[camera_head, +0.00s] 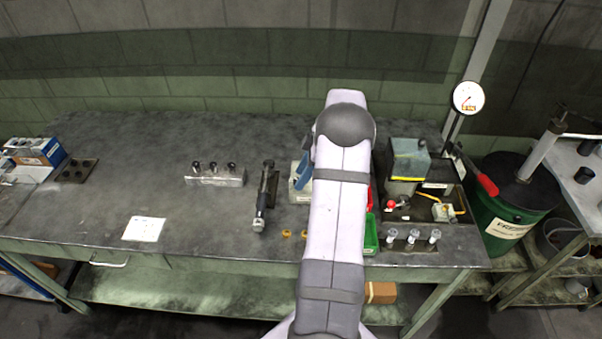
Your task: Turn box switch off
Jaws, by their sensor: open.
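A small pale box (443,212) with a yellow cable sits in the dark recessed machine bed at the right of the bench. It may be the box switch, but its switch position is too small to tell. A grey machine housing (409,158) with a yellow stripe stands behind it. A red ball knob (391,204) is to the left of the pale box. My arm reaches up across the middle of the bench, left of the machine. My gripper is not visible; the arm hides part of the bench.
A dial gauge (468,98) and a red-handled lever (486,183) stand at the right. Several clear-topped cylinders (412,237) line the front edge. A green tray (371,237) is partly behind my arm.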

